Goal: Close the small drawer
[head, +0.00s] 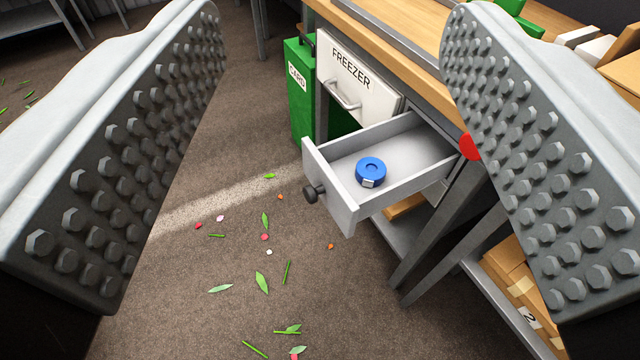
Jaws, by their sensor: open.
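The small drawer (386,205) is pulled out from under the wooden workbench. It is light grey, with a round dark knob (313,193) on its front panel. A blue tape roll (370,171) lies inside it on the drawer floor. My gripper (330,40) is open and empty, with its two studded jaws at the left and right of the view. The drawer shows between the jaws, farther off, and neither jaw appears to touch it. The right jaw hides part of the bench at the right.
A white freezer door (358,85) with a handle is left of the drawer, beside a green card bin (299,92). Grey bench legs (437,235) and cardboard boxes (522,290) are at the right. The carpet (200,265) in front is open, with scattered leaves and petals.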

